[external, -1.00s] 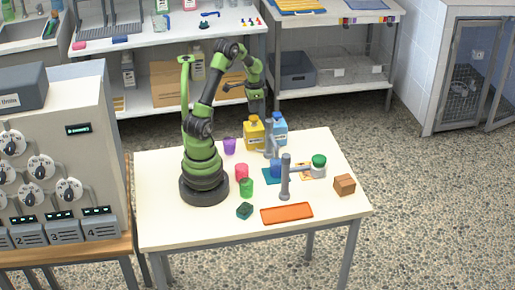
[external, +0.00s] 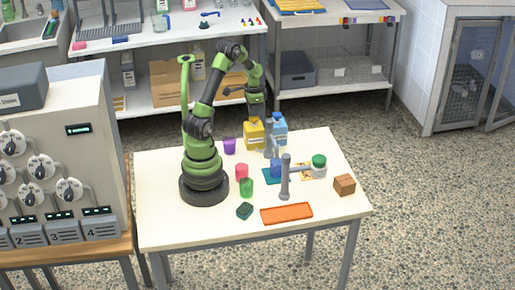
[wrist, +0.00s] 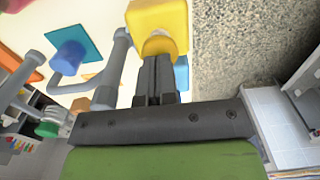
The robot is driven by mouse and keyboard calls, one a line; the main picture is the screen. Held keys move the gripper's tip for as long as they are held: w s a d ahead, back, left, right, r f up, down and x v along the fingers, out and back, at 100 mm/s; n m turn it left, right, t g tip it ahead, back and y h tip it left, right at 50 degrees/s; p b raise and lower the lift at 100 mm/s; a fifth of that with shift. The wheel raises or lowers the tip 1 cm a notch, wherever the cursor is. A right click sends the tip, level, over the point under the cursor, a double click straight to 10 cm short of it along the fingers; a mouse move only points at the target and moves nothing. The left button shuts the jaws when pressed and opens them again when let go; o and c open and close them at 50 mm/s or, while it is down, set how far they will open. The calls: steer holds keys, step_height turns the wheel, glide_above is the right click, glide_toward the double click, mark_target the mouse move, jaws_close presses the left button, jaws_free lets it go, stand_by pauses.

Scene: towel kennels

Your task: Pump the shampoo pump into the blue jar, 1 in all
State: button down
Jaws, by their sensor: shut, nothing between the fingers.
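A yellow bottle (external: 254,136) with a pale label stands at the back of the white table. A light blue bottle (external: 279,128) stands just right of it. I cannot read their labels, so I cannot tell which is the shampoo pump. The blue jar (external: 276,169) stands on a blue square mat (external: 268,180), partly behind a grey post. My gripper (external: 256,114) is shut and empty, pointing down over the yellow bottle's top. In the wrist view my gripper's fingertips (wrist: 157,60) are close to the yellow rounded top (wrist: 159,45); I cannot tell whether they touch.
Grey posts with side arms (external: 285,178) stand around the jar, one near a green-topped container (external: 319,162). Purple (external: 229,146), pink (external: 242,172) and green (external: 246,188) cups stand left. An orange tray (external: 286,213) and brown block (external: 344,185) lie toward the front and right.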

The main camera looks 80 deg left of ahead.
steer(key=shift+f, duration=1)
steer(key=shift+r, duration=1.8)
step_height(320, 180, up, 5)
steer(key=shift+r, duration=0.55)
